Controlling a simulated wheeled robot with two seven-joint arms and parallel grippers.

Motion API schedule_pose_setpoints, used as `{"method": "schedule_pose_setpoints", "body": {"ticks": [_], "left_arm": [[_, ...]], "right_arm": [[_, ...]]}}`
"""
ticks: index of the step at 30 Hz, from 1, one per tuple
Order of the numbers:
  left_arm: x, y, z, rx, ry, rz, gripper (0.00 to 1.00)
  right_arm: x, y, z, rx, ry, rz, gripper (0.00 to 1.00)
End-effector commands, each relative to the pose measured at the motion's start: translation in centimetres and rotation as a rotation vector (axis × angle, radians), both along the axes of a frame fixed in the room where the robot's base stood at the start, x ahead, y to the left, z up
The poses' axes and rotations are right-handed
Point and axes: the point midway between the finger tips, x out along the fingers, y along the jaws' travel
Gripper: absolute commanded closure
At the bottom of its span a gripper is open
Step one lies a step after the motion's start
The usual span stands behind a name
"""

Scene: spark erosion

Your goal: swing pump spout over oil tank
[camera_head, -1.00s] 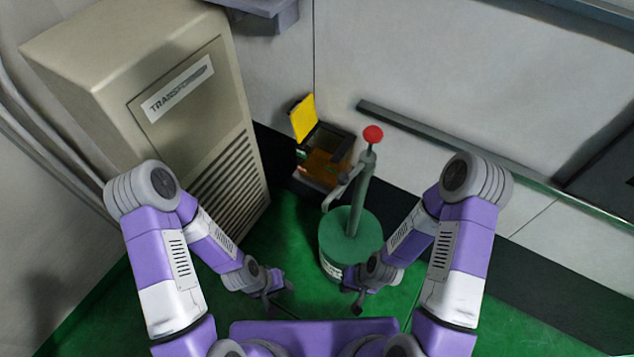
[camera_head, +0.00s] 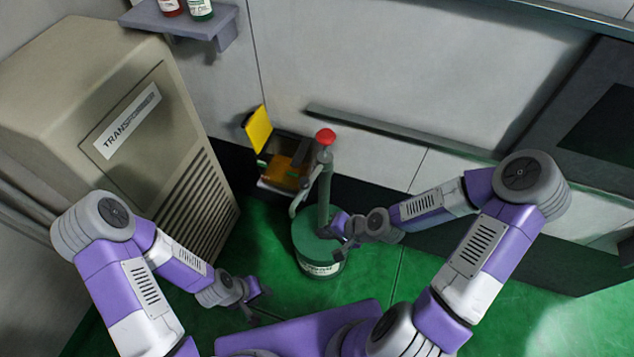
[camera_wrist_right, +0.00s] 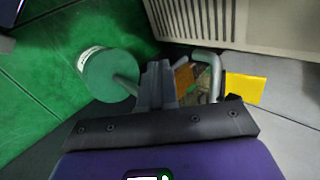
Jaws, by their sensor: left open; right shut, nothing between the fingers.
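The green pump (camera_head: 318,245) is a drum with an upright column and a red knob (camera_head: 326,137) on top. Its grey bent spout (camera_head: 298,196) hangs at the column's left, in front of the tank in the head view. The dark oil tank (camera_head: 268,187) holds orange-brown contents; its yellow lid (camera_head: 258,130) stands open. My right gripper (camera_head: 343,236) is shut and empty, close to the column's lower right; contact is unclear. In the right wrist view its fingers (camera_wrist_right: 158,72) lie between the drum (camera_wrist_right: 108,75) and the spout (camera_wrist_right: 209,60). My left gripper (camera_head: 262,303) is open, low left, apart from the pump.
A beige transformer cabinet (camera_head: 75,85) stands at the left. A grey rail (camera_head: 400,132) runs along the back wall. Green floor (camera_head: 450,285) is free at the right.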

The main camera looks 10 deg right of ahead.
Motion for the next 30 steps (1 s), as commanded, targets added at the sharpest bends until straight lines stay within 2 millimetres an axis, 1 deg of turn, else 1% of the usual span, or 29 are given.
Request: {"method": "schedule_pose_setpoints", "body": {"ticks": [1, 3, 6, 10, 12, 16, 26, 30], "left_arm": [[0.0, 0.0, 1.1, 0.000, 0.000, 0.000, 0.57], [0.0, 0.0, 1.8, 0.000, 0.000, 0.000, 0.57], [0.0, 0.0, 2.6, 0.000, 0.000, 0.000, 0.57], [0.0, 0.0, 3.2, 0.000, 0.000, 0.000, 0.57], [0.0, 0.0, 3.4, 0.000, 0.000, 0.000, 0.57], [0.0, 0.0, 3.5, 0.000, 0.000, 0.000, 0.57], [0.0, 0.0, 3.4, 0.000, 0.000, 0.001, 0.57], [0.0, 0.0, 2.8, 0.000, 0.000, 0.000, 0.57]], "right_arm": [[0.7, -1.6, 2.6, 0.011, -0.023, -0.055, 1.00], [1.4, -3.1, 5.1, 0.022, -0.049, -0.109, 1.00], [1.9, -5.0, 8.0, 0.025, -0.076, -0.169, 1.00], [2.1, -6.6, 10.4, 0.018, -0.094, -0.218, 1.00], [2.1, -7.1, 11.1, 0.013, -0.099, -0.231, 1.00], [2.1, -7.4, 11.6, 0.010, -0.102, -0.243, 1.00], [2.1, -7.4, 11.6, 0.010, -0.103, -0.242, 1.00], [2.5, -7.1, 11.1, 0.010, -0.104, -0.240, 1.00]]}}
